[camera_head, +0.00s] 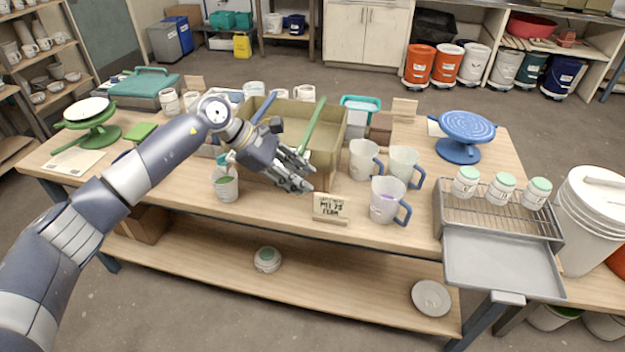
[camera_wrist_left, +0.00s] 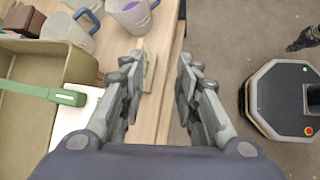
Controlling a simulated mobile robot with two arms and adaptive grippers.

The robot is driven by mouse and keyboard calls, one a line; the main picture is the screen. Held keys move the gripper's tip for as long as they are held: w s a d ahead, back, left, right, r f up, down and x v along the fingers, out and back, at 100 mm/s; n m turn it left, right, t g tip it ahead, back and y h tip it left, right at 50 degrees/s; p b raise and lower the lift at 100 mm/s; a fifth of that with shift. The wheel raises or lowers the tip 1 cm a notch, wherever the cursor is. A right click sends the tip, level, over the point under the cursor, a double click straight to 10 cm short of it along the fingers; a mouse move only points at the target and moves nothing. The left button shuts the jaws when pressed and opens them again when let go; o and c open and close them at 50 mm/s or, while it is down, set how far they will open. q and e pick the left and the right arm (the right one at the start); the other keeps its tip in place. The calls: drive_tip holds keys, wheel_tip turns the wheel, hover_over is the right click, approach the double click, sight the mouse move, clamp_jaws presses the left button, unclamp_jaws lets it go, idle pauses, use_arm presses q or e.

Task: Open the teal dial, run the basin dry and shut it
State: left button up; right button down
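The basin is an olive, open-topped rectangular tub (camera_head: 326,157) in the middle of the table, with a green bar (camera_head: 312,125) slanting up across it. In the left wrist view the basin (camera_wrist_left: 30,135) and the green bar (camera_wrist_left: 45,92) lie at the left. My left gripper (camera_head: 300,178) is in front of the basin's near wall and hides part of it. In the left wrist view its fingers (camera_wrist_left: 158,95) are apart with nothing between them. I cannot make out the teal dial. A dark claw, seemingly my right gripper (camera_wrist_left: 304,38), shows at the right edge, too small to read.
A cup (camera_head: 226,188) stands left of my gripper. A small lettered wooden sign (camera_head: 330,209) and several jugs, one with purple inside (camera_head: 386,204), stand to the right. A wire rack (camera_head: 495,217) with white jars and a blue turntable (camera_head: 465,128) are farther right.

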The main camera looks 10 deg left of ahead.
use_arm(q)
drive_tip(key=shift+s+d+r+n+h, duration=0.2)
drive_tip(key=shift+d+h, duration=0.2)
drive_tip(key=shift+d, duration=0.5)
drive_tip(key=shift+s+d+r+n+h, duration=0.15)
drive_tip(key=shift+d+h, duration=0.25)
drive_tip(key=shift+d, duration=0.45)
